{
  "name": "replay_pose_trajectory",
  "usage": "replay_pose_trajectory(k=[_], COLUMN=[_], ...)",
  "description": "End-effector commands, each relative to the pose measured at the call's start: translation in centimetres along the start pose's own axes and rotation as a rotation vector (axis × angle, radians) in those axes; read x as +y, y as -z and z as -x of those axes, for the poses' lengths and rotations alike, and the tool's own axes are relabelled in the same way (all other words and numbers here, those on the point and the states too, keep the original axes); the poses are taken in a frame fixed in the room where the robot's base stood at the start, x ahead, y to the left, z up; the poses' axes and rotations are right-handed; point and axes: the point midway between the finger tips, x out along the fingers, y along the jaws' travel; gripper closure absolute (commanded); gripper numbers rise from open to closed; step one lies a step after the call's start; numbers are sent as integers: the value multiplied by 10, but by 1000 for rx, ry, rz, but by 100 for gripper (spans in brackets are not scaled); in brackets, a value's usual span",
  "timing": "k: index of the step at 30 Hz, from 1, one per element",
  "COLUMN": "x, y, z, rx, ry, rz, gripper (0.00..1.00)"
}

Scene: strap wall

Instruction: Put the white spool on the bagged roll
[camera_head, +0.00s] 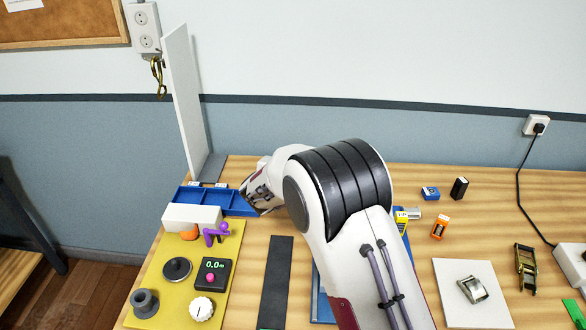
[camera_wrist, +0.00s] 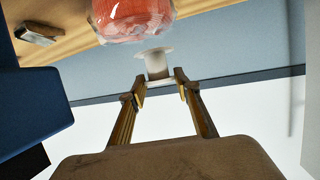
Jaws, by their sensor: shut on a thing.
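In the wrist view, the white spool (camera_wrist: 157,66) sits between the tips of my gripper (camera_wrist: 160,80), which is shut on it. The spool has a wide pale flange at the end away from my gripper. The bagged roll (camera_wrist: 133,18), orange-red in clear crinkled plastic, is just beyond the spool at the top edge of the wrist view and is partly cut off. A narrow gap shows between them in the picture; their true distance is unclear. In the head view, my arm hides the spool and my gripper's fingertips, and I cannot make out the bagged roll for sure.
A blue tray (camera_head: 236,203) lies beside my wrist, near a tall white panel (camera_head: 183,100). A yellow board (camera_head: 150,275) with a dial, knobs and a white box (camera_head: 192,216) is at left. A dark strap (camera_head: 276,285) lies nearby. Buckles and small boxes are at right.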

Motion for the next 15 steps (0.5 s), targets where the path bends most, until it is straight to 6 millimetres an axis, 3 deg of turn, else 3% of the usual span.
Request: replay_pose_trajectory(k=[10,15], x=[0,0], y=[-1,-11], z=[-1,-4], rx=[1,-1], ry=[0,0], rz=[0,1], gripper=[89,89])
